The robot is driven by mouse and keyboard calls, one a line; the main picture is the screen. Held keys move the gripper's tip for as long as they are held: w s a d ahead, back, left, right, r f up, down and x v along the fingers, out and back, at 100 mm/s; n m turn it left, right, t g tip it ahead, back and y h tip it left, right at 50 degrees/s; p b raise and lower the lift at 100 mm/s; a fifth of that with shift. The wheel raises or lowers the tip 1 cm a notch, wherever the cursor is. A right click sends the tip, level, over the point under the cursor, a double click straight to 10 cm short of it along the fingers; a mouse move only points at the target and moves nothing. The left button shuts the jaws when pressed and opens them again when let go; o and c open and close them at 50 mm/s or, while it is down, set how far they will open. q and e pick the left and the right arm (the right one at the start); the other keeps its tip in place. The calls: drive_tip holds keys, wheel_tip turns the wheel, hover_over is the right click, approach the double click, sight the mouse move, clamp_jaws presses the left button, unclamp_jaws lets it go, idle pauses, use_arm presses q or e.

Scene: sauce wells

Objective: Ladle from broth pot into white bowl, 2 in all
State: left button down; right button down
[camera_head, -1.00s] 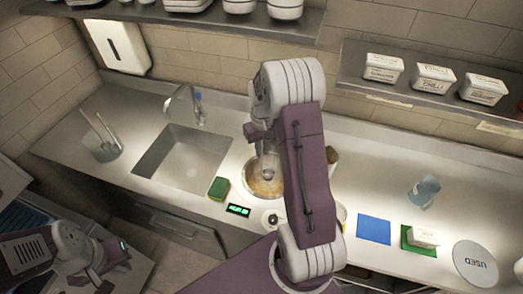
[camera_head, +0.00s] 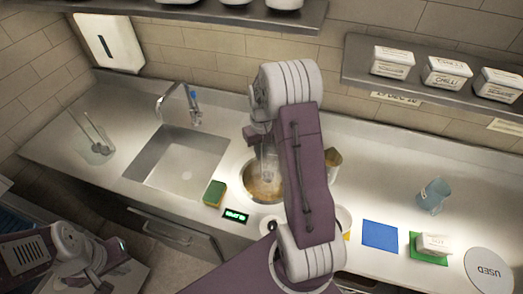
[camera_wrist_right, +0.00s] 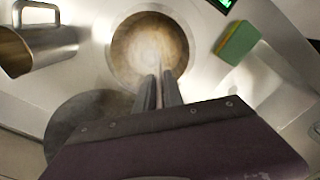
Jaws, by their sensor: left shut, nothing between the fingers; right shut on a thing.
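The broth pot (camera_head: 257,192) is round with brownish broth and sits on the counter right of the sink, partly behind my right arm. In the right wrist view the pot (camera_wrist_right: 135,28) opens ahead of my fingers. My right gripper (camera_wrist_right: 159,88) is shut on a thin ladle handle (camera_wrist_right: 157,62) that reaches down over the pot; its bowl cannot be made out. A white round rim (camera_head: 345,216), possibly the white bowl, is mostly hidden behind my right arm. My left gripper (camera_head: 121,248) is shut and empty at lower left, away from the counter items.
A green-yellow sponge (camera_head: 214,193) and a lit display (camera_head: 236,216) lie near the pot. A metal jug (camera_wrist_right: 38,48) stands beside it. The sink (camera_head: 176,163), a clear utensil holder (camera_head: 97,152), blue mat (camera_head: 380,235) and "USED" disc (camera_head: 488,271) are further off.

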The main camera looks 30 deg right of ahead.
drive_tip(key=shift+f+b, duration=4.25)
drive_tip(key=shift+f, duration=2.65)
drive_tip(key=shift+r, duration=0.1)
drive_tip(key=shift+r+p, duration=0.4)
drive_tip(key=shift+p, duration=0.3)
wheel_tip(320, 180, up, 15)
drive_tip(key=p, duration=1.3)
drive_tip(key=shift+r, duration=0.15)
